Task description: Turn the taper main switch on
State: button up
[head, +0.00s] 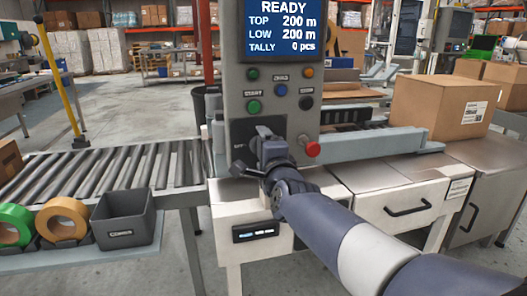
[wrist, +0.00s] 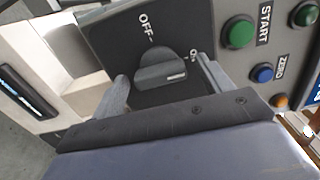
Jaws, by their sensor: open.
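The main switch shows in the wrist view as a dark rotary knob (wrist: 162,68) on a black plate. Its white mark sits at the right end of the knob, on the side of a partly hidden label starting with "O" and away from the "OFF" label. My gripper (wrist: 165,88) is open, with one finger on each side of the knob. I cannot tell whether the fingers touch it. In the head view my gripper (head: 258,150) is at the lower front of the grey control panel (head: 233,104) and hides the switch. The lit screen (head: 283,28) reads READY.
Several coloured buttons and a red knob (head: 312,149) are close to my gripper on the panel. A roller conveyor (head: 120,170) runs left. A grey bin (head: 123,219) and tape rolls (head: 62,220) sit at the front left. A cardboard box (head: 430,108) stands at right.

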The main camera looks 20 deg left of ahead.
jog(key=shift+s, duration=0.1)
jog(key=p+v, duration=0.1)
jog(key=v, duration=0.9)
jog(key=shift+s+d, duration=0.2)
jog(key=shift+s, duration=0.05)
jog(key=shift+w+a, duration=0.1)
jog(key=x, duration=1)
jog(key=shift+w+b, duration=0.3)
jog(key=shift+b, duration=0.15)
